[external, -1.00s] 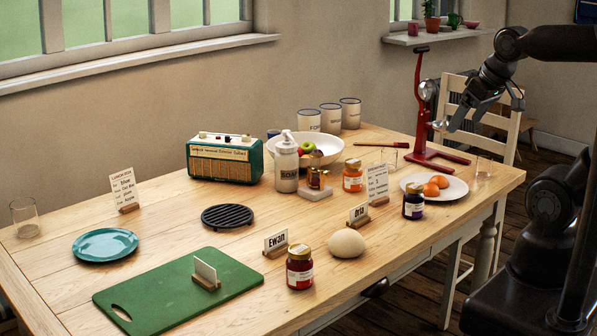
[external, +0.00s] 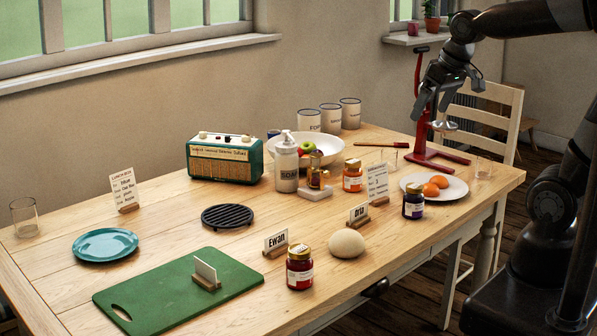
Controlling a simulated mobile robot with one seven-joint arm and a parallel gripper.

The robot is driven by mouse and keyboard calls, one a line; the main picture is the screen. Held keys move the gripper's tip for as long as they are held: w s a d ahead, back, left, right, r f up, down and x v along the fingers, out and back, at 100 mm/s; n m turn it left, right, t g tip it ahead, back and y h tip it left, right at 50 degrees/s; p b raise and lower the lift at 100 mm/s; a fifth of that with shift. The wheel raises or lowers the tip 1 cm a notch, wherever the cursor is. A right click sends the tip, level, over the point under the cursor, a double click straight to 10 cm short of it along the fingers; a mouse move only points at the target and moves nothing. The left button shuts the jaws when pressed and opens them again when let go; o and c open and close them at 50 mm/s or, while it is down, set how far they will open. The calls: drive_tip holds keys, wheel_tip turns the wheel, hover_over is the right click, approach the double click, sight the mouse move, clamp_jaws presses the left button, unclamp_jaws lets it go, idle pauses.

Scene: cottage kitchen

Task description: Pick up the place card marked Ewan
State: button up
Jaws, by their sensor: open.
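The place card marked Ewan (external: 276,241) stands upright in a small wooden holder near the middle front of the table. The red-brown jam jar (external: 300,268) stands just right of it, close to the viewer. My gripper (external: 430,121) is open and empty, high above the far right of the table beside the red stand, well away from the card. Another card, which seems to read Orla (external: 358,212), stands further right. A third card (external: 205,270) stands on the green board with its face hidden from this view.
A round dough ball (external: 347,243) lies between the Ewan and Orla cards. A black trivet (external: 227,216) lies behind left. The wood between trivet and Ewan card is bare.

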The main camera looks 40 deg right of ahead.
drive_tip(key=w+a+f+g, duration=0.1)
drive_tip(key=w+a+f, duration=0.1)
drive_tip(key=w+a, duration=0.6)
drive_tip(key=g, duration=0.3)
hover_over(277, 247)
wheel_tip(277, 247, down, 21)
drive_tip(key=f, duration=0.5)
drive_tip(key=shift+s+a+f, duration=0.2)
drive_tip(key=shift+a+f, duration=0.05)
drive_tip(key=shift+a, duration=0.15)
drive_tip(key=f, duration=0.5)
drive_tip(key=shift+w+d+f, duration=0.25)
drive_tip(key=shift+d+f, duration=0.05)
drive_tip(key=shift+d, duration=0.1)
drive_tip(key=c, duration=1.1)
